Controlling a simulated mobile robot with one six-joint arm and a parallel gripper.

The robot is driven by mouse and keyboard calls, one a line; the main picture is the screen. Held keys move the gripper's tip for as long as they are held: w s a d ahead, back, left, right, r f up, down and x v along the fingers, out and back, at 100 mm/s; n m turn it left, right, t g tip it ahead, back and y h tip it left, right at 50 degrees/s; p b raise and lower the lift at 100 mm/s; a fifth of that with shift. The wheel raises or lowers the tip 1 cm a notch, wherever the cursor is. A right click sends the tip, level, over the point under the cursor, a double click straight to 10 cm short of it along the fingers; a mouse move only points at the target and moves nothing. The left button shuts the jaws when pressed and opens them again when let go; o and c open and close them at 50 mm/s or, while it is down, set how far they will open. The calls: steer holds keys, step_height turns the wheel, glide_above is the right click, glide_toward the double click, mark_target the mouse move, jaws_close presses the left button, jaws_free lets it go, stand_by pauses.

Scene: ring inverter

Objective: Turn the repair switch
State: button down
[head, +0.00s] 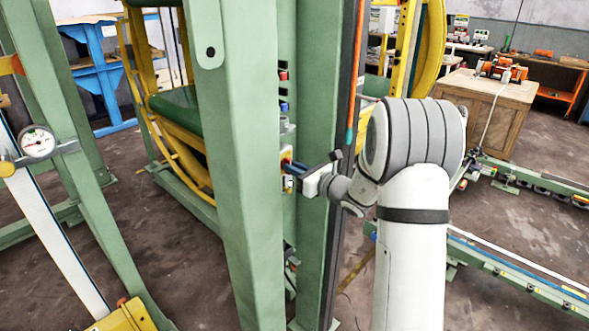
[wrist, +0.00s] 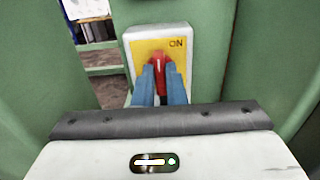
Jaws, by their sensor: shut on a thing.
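The repair switch is a white box with a yellow face (wrist: 148,50) marked ON at its upper right, and a red handle (wrist: 160,62) in the middle. It is fixed among the green posts. In the wrist view the blue fingers of my gripper (wrist: 162,78) are shut on the red handle from either side, covering its lower part. The handle's upper end stands close to upright in the picture. In the head view my gripper (head: 288,168) reaches left between green posts to the switch, which is mostly hidden by the front post.
A thick green post (head: 240,180) stands just left of my gripper, and another (head: 315,90) rises close behind it. Small red and blue buttons (head: 283,90) sit above. A gauge (head: 38,142) is at left. A wooden crate (head: 490,105) stands at the back right.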

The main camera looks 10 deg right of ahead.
steer(key=shift+f+b, duration=0.2)
steer(key=shift+b, duration=0.3)
steer(key=n+b, duration=0.6)
steer(key=b, duration=0.5)
steer(key=n+b, duration=0.6)
steer(key=b, duration=0.5)
steer(key=n+b, duration=0.6)
steer(key=b, duration=0.5)
steer(key=shift+s+a+f, duration=0.15)
steer(key=shift+a+f, duration=0.1)
steer(key=c, duration=1.5)
jaws_free()
steer(key=shift+r, duration=0.15)
steer(key=shift+s+d, duration=0.1)
